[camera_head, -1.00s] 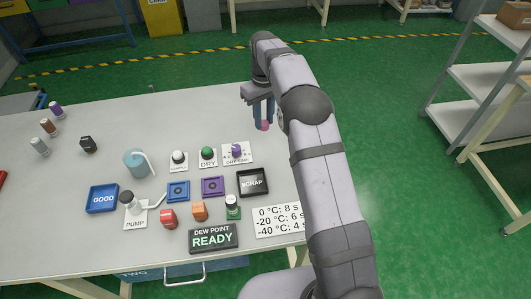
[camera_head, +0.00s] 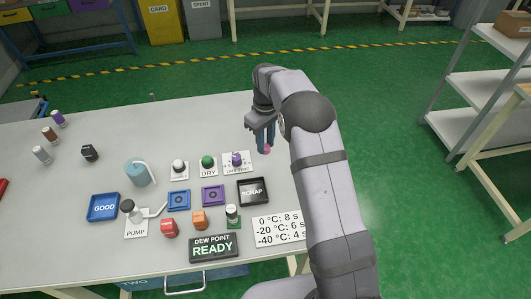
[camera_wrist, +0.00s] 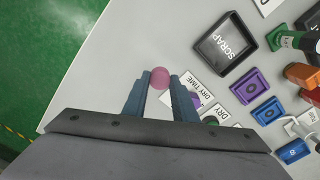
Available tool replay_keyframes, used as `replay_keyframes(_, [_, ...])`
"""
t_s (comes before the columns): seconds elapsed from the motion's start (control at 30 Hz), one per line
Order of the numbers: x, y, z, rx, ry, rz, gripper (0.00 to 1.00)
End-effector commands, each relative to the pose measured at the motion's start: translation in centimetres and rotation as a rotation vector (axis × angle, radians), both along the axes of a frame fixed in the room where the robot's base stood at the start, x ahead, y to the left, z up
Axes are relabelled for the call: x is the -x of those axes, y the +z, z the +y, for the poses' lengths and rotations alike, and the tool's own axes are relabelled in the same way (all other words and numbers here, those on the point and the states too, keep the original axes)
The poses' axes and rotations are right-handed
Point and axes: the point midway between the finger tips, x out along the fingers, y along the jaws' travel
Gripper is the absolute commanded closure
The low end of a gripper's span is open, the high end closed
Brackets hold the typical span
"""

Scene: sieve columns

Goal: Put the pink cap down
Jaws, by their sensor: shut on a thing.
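The pink cap (camera_wrist: 159,78) is round and sits between my two blue fingertips in the wrist view. My gripper (camera_head: 265,146) points down over the far right part of the grey table and is shut on the cap. In the head view the pink cap (camera_head: 266,149) shows at the fingertips, close to the tabletop, right of the purple dial. I cannot tell whether it touches the table.
The DRY TIME card with a purple knob (camera_head: 237,159) lies just left of my gripper. The black SCRAP tray (camera_head: 253,191) stands nearer the front. The blue GOOD tray (camera_head: 103,207) is farther left. Bare table (camera_wrist: 95,95) lies around the gripper, with the table edge nearby.

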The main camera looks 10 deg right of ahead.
Motion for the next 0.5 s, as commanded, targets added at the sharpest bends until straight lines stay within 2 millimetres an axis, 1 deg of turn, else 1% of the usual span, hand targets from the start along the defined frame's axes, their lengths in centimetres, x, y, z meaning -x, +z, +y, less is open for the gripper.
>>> replay_keyframes(0.03, [0.1,-0.6,0.0,0.0,0.0,0.004,0.88])
replay_keyframes(0.13, [0.0,-1.4,0.0,0.0,-0.001,0.001,0.88])
replay_keyframes(0.37, [0.0,-1.9,0.0,0.001,-0.001,0.001,0.88])
replay_keyframes(0.5, [0.1,-3.0,0.0,0.0,-0.001,0.004,0.88])
